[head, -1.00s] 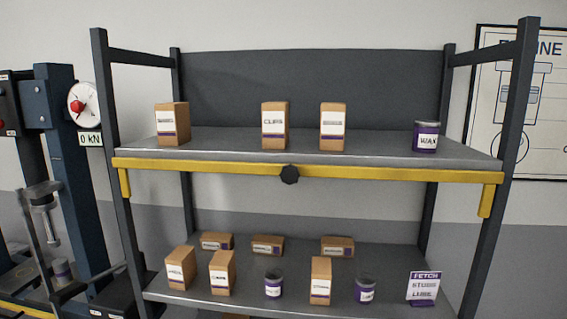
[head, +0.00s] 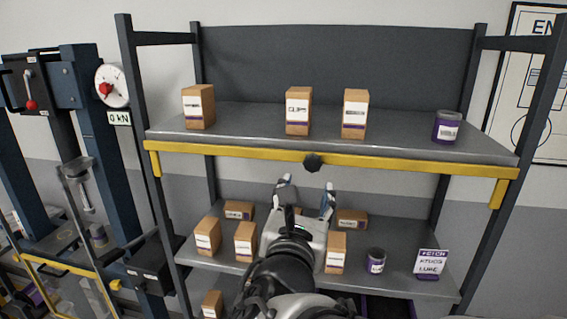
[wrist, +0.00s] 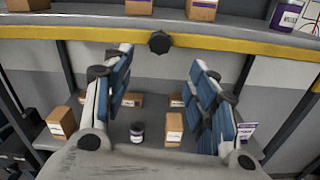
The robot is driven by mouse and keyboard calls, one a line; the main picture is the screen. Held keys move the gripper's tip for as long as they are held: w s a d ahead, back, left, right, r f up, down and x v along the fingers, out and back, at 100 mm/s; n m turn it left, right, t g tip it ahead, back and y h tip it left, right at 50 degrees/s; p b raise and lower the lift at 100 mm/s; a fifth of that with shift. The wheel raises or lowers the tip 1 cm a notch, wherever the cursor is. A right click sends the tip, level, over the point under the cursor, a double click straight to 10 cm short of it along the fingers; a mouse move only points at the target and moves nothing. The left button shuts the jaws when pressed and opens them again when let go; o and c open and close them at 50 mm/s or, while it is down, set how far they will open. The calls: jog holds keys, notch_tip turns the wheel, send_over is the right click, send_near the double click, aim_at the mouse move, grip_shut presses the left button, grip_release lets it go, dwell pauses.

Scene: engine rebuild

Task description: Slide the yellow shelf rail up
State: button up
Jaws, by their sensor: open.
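The yellow shelf rail (head: 255,157) runs along the front edge of the upper shelf, with short ends hanging down at both sides. A dark round knob (head: 313,162) sits at its middle. In the wrist view the rail (wrist: 100,36) crosses the top, with the knob (wrist: 159,42) between and beyond my fingers. My gripper (head: 305,190) is open and empty, below the rail and in front of the gap between shelves. In the wrist view my gripper (wrist: 160,75) has its fingers apart, with nothing between the blue pads. It appears clear of the rail.
The upper shelf (head: 400,143) holds several boxes and a purple can (head: 446,127). The lower shelf (head: 400,282) holds more boxes, a small can (head: 376,260) and a fetch sign (head: 430,263). A blue press (head: 90,130) with a gauge stands at left.

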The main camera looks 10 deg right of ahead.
aim_at(312, 165)
jog(key=x, duration=1.4)
jog(key=shift+p, duration=0.35)
grip_shut()
